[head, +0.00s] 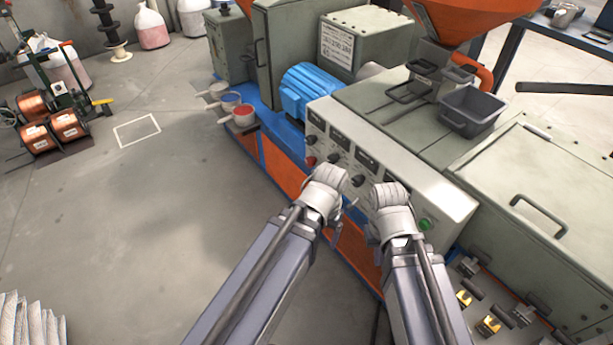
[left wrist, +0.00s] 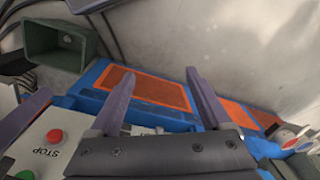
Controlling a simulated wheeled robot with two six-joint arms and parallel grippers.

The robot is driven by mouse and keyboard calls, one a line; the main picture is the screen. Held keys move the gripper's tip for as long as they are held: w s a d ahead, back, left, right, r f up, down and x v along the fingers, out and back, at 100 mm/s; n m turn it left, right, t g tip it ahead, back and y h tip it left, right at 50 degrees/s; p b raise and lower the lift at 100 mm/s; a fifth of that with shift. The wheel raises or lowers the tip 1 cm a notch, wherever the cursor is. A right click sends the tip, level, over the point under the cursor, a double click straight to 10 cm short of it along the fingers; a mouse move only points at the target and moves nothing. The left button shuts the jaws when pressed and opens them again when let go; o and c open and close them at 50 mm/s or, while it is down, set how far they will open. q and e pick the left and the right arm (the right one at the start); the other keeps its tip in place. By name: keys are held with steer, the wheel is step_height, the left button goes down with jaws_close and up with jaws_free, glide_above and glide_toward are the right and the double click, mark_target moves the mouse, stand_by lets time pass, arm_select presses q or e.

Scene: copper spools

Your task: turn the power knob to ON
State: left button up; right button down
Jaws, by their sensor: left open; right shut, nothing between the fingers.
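The pale control panel (head: 375,165) on the machine's front carries several dark knobs, displays and a green button (head: 425,224). A dark knob (head: 333,158) and a red control (head: 311,161) sit near its left end. I cannot read which knob is the power knob. My left gripper (head: 327,188) is over the panel's lower front edge; its fingers are hidden in the head view. The left wrist view shows its two fingers (left wrist: 160,75) apart and empty, beside a red button (left wrist: 54,136) marked STOP. My right gripper (head: 392,202) is just right of it, shut, fingers hidden.
A grey bin (head: 470,110) stands on the machine behind the panel. A blue motor (head: 308,90) and small cups (head: 243,116) are to the left. Copper spools (head: 68,127) are on the floor at far left. The floor in front is clear.

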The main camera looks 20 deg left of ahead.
arm_select(q)
steer(key=w+a+f+n+h+b, duration=0.1)
steer(key=w+a+f+n+b, duration=0.1)
steer(key=f+b, duration=0.95)
steer(key=w+a+f+n+h+b, duration=0.1)
steer(key=w+a+f+b, duration=0.15)
steer(key=f+b, duration=0.85)
steer(key=w+f+n+t+h+b, duration=0.2)
steer(key=w+f+n+b, duration=0.15)
steer(key=f, duration=0.25)
steer(key=n+t+h+b, duration=0.3)
steer(key=n+t+h, duration=0.7)
steer(key=n, duration=1.4)
glide_toward(307, 164)
steer(key=shift+w+d+r+t+y, duration=0.1)
steer(key=shift+w+d+t+y, duration=0.3)
steer(key=shift+w+d, duration=0.7)
steer(key=shift+w+d+r+t+y, duration=0.1)
steer(key=shift+w+d+t+y, duration=0.3)
steer(key=shift+w+d, duration=0.75)
steer(key=shift+w+d+r+t+y, duration=0.1)
steer(key=shift+w+d+t+y, duration=0.25)
steer(key=shift+w+d, duration=0.75)
steer(key=shift+s+d, duration=0.3)
steer(key=shift+s, duration=0.05)
steer(key=shift+c, duration=0.4)
